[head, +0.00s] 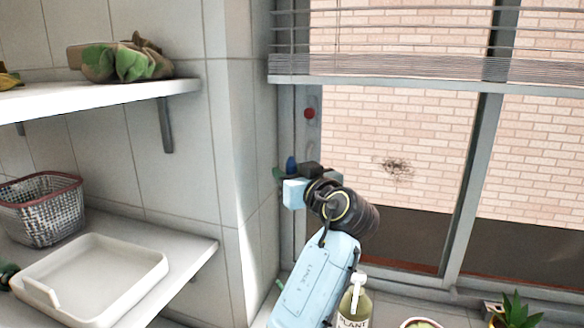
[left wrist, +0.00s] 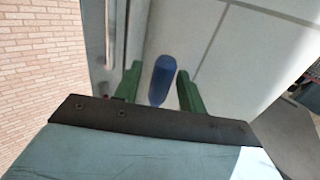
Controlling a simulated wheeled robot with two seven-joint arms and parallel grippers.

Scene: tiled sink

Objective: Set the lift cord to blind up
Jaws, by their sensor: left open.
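The window blind (head: 400,68) hangs across the top of the window, with its slats gathered low and its bottom rail level. A blue elongated knob (head: 291,164), seemingly the lift cord's pull, is beside the left window frame; its cord cannot be made out. My left gripper (head: 283,174) is at this knob, partly hidden behind its own wrist. In the left wrist view the blue knob (left wrist: 162,80) is between the two green fingers of the open gripper (left wrist: 158,72), with a gap visible on each side. A red round knob (head: 310,113) is on the frame above. My right gripper is out of view.
The tiled wall corner (head: 240,150) is close left of my gripper.

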